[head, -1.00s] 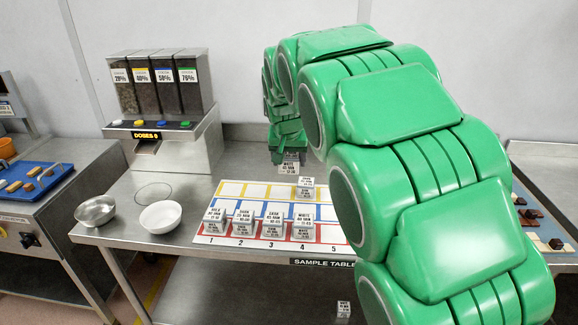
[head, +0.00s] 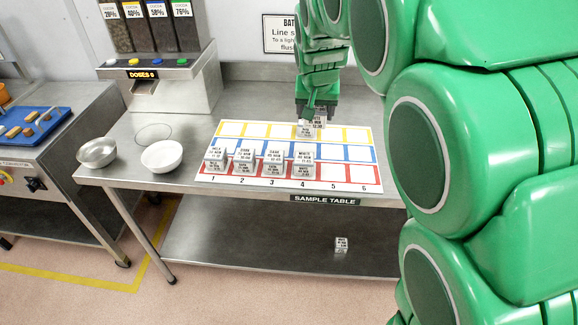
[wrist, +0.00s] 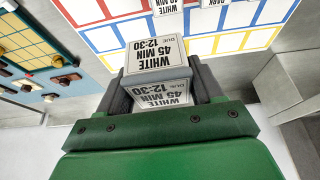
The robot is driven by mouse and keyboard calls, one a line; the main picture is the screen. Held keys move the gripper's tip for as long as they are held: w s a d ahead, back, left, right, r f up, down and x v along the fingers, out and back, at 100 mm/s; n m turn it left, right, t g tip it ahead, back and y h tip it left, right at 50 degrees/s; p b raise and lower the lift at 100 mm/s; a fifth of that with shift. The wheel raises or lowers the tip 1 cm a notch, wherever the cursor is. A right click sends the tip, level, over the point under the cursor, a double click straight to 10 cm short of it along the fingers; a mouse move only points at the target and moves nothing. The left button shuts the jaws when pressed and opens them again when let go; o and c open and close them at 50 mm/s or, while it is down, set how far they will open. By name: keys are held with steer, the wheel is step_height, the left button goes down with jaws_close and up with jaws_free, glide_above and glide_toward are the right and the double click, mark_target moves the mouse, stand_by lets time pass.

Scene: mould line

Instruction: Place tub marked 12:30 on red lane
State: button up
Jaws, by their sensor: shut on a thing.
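My gripper (head: 318,100) is shut on a white tub (wrist: 157,58), whose labels read WHITE, 45 MIN, DUE 12:30. In the wrist view the tub sits between the two dark fingers. In the head view the held tub (head: 321,117) is partly hidden by the gripper, at the back of the lane board, over or near the yellow row. The red lane (head: 333,173) is the board's front row; its cells 5 and 6 look empty. I cannot tell whether the held tub touches the board.
Several labelled tubs (head: 245,156) stand at columns 1 to 4 across the blue and red rows. Bowls (head: 161,156) stand left of the board. A small tub (head: 341,244) lies on the lower shelf.

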steer(key=s+d+f, duration=0.2)
steer(key=s+d, duration=0.2)
steer(key=s, duration=0.2)
steer(key=s+d+f, duration=0.3)
steer(key=s+d, duration=0.1)
steer(key=s, duration=0.3)
steer(key=w+f, duration=0.2)
steer(key=w, duration=0.2)
steer(key=w+f, duration=0.3)
steer(key=w, duration=0.1)
steer(key=w+a+f, duration=0.1)
steer(key=w+f, duration=0.2)
steer(key=w, duration=0.1)
steer(key=shift+w+f, duration=0.15)
steer(key=shift+w, duration=0.05)
steer(key=shift+w+a+f, duration=0.15)
steer(key=shift+w+f, duration=0.55)
steer(key=shift+w, duration=0.05)
step_height(320, 180, down, 3)
steer(key=shift+f, duration=0.2)
steer(key=o, duration=1.1)
